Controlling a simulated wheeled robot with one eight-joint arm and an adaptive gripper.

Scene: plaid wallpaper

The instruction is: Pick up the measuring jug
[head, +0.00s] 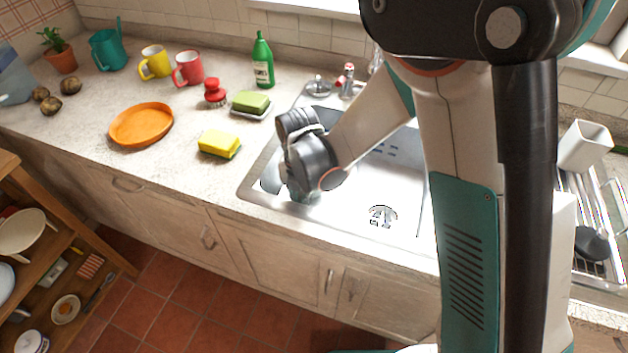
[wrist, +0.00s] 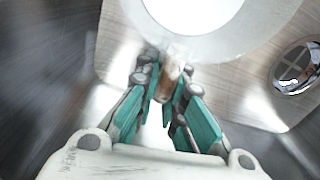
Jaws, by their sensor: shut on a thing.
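In the wrist view, a round, pale, translucent vessel (wrist: 215,46) with a bright white inside fills the top middle; it looks like the measuring jug, seen from above. My gripper (wrist: 166,92) has its teal-backed fingers closed on a brownish, handle-like piece at the vessel's near side. In the head view, my gripper (head: 303,193) points down into the left part of the sink. My wrist hides most of the fingers and the jug there.
The steel sink (head: 340,212) surrounds my gripper, with its drain (head: 382,215) to the right.

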